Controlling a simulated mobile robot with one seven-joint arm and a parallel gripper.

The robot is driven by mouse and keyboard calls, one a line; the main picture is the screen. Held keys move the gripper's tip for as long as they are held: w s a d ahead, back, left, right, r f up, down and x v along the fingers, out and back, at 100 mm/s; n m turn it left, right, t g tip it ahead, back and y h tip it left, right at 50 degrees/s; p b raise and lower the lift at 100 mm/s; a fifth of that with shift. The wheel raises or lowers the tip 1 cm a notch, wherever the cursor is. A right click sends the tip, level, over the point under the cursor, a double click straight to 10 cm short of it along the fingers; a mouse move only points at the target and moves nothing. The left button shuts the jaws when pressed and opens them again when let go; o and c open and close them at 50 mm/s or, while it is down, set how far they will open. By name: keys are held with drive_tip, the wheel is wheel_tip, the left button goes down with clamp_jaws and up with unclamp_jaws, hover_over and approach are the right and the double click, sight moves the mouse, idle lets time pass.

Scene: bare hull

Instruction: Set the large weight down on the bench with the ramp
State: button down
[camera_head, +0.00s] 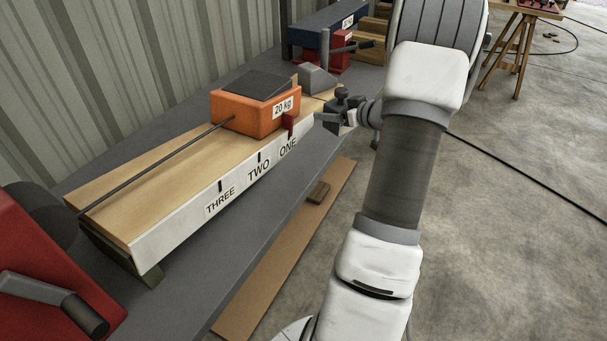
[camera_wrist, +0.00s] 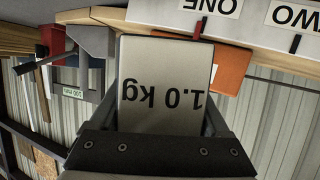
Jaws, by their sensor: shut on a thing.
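A light grey weight marked 1.0 kg (camera_wrist: 165,60) is held between the fingers of my gripper (camera_wrist: 163,108) in the wrist view, its label upside down there. In the head view my gripper (camera_head: 335,117) is beside the ramp (camera_head: 160,185), near the ONE mark at its far end; the weight is hard to make out there. The ramp is a wooden board with a white side strip marked ONE, TWO, THREE. It stands on a long grey bench (camera_head: 225,245) along the wall.
An orange 20 kg box (camera_head: 240,112) sits on the ramp, with a dark rod running from it. A grey block (camera_head: 316,78) and a red vise (camera_head: 340,52) are beyond. A red machine (camera_head: 40,270) stands at lower left. Bare bench shows along the ramp's near side.

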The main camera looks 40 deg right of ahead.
drive_tip(key=shift+s+d+f, duration=0.35)
drive_tip(key=shift+d+f, duration=0.05)
drive_tip(key=shift+d, duration=0.25)
drive_tip(key=shift+d+f+b, duration=0.1)
drive_tip(key=shift+f+b, duration=0.1)
drive_tip(key=shift+b, duration=0.1)
drive_tip(key=w+a+f+b, duration=0.1)
drive_tip(key=w+a+f, duration=0.1)
drive_tip(key=a, duration=0.1)
drive_tip(key=w+a+f+b, duration=0.2)
drive_tip(key=a, duration=0.1)
drive_tip(key=w+a+f+b, duration=0.1)
drive_tip(key=w+a+f, duration=0.1)
drive_tip(key=a, duration=0.1)
drive_tip(key=shift+a+f+b, duration=0.1)
drive_tip(key=shift+f+b, duration=0.25)
drive_tip(key=shift+w+f+b, duration=0.1)
drive_tip(key=shift+f+b, duration=0.9)
drive_tip(key=shift+f, duration=1)
drive_tip(key=shift+f, duration=0.2)
unclamp_jaws()
drive_tip(key=shift+a+f, duration=0.1)
